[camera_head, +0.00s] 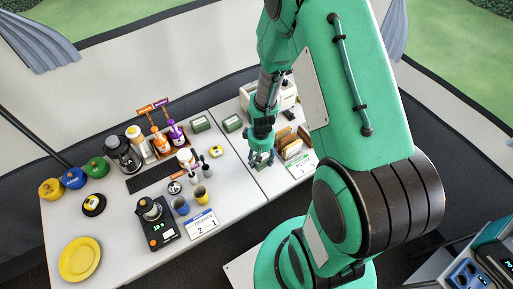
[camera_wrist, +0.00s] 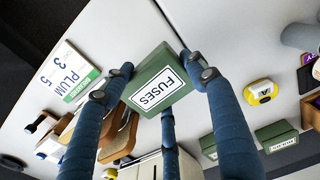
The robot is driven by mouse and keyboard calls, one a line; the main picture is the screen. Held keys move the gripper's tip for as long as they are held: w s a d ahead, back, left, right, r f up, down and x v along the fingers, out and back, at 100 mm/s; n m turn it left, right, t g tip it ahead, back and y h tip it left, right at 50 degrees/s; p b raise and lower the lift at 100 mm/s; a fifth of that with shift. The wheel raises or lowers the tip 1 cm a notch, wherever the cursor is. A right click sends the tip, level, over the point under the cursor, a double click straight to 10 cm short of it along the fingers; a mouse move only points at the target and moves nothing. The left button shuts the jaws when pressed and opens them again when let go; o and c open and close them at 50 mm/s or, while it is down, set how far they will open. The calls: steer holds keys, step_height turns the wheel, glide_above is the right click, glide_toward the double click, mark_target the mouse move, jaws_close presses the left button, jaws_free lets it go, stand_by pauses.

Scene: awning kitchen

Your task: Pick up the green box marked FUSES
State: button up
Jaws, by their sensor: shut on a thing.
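The green box marked FUSES (camera_wrist: 158,82) is in the wrist view, its white label facing the camera. My gripper (camera_head: 261,159) has its blue fingers closed around the box, one on each side and another at its lower edge in the wrist view. In the head view the gripper is over the right-hand table, left of the PLUM card, and the box is mostly hidden by the fingers. I cannot tell whether the box is clear of the table.
A PLUM card (camera_head: 300,167) and a wooden rack (camera_head: 292,142) stand right of the gripper. A yellow-and-white item (camera_head: 216,151) lies to the left. Cups and a scale (camera_head: 160,230) are farther left.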

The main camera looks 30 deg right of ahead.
steer(key=shift+s+a+r, duration=0.1)
steer(key=shift+s+a, duration=0.15)
steer(key=shift+s, duration=0.7)
steer(key=shift+s+a+r, duration=0.1)
steer(key=shift+s+a, duration=0.15)
steer(key=shift+s, duration=0.65)
